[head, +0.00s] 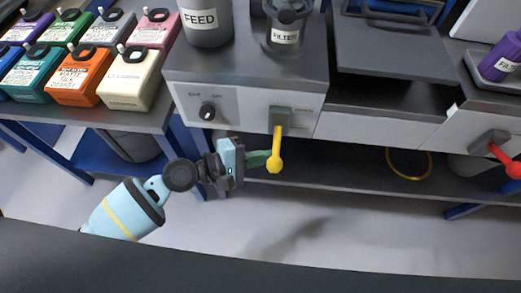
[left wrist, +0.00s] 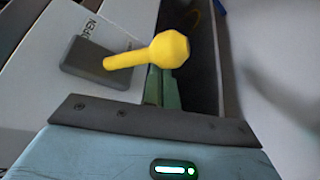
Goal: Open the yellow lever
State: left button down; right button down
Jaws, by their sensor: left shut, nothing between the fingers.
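The yellow lever (head: 276,148) sticks out from a dark grey mount on the front of a grey and white machine and hangs downward in the head view. In the left wrist view the yellow lever (left wrist: 150,52) ends in a round knob, with the word OPEN printed beside its grey base. My left gripper (head: 262,158) is shut and empty, its green fingertips right beside the lever's lower end on the left. In the left wrist view the fingers (left wrist: 163,85) lie just behind the knob, partly hidden by it; contact cannot be told. My right gripper is not in view.
A black dial (head: 208,111) sits left of the lever on the machine's front. A red lever (head: 503,158) is at the far right. Several coloured jugs (head: 85,75) stand on a table at the left. A lower shelf (head: 340,185) runs beneath the machine; the floor in front is clear.

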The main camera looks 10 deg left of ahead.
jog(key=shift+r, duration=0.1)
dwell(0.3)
